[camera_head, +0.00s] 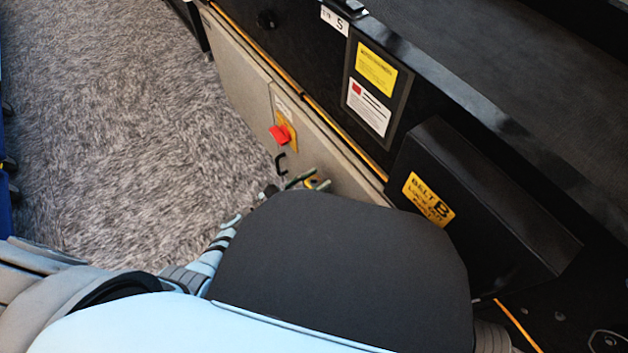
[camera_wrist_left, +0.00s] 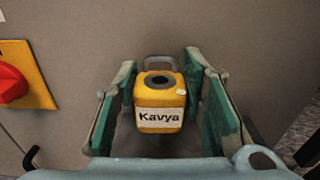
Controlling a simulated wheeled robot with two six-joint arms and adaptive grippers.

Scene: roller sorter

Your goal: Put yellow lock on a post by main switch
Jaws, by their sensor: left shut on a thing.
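The yellow lock (camera_wrist_left: 158,98) has a grey shackle and a label reading "Kavya". My left gripper (camera_wrist_left: 160,66) is shut on it, with a green-padded finger on each side. A dark hook-like post (camera_head: 281,162) sticks out below the switch. My right gripper is out of view.
The grey panel (camera_head: 240,75) runs along the machine's side. A black box marked "BELT B" (camera_head: 470,205) juts out at the right. Yellow and white notices (camera_head: 376,70) are above the panel. Grey carpet (camera_head: 110,120) is open at the left.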

